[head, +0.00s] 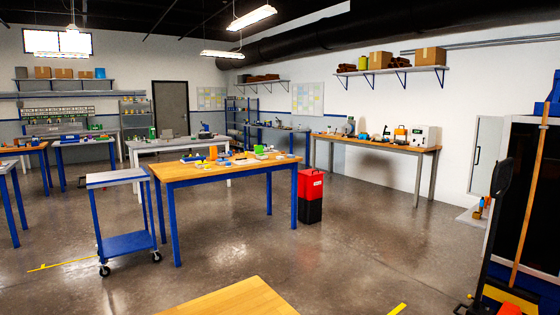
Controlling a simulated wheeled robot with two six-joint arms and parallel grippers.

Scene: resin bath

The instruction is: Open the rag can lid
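Neither of my grippers is in view.
A blue-legged wooden table (190,172) with small items stands left of the red container, with a wheeled blue cart (127,243) beside it. A wooden tabletop (235,302) is close in front. Open floor (370,245) lies right of the container.

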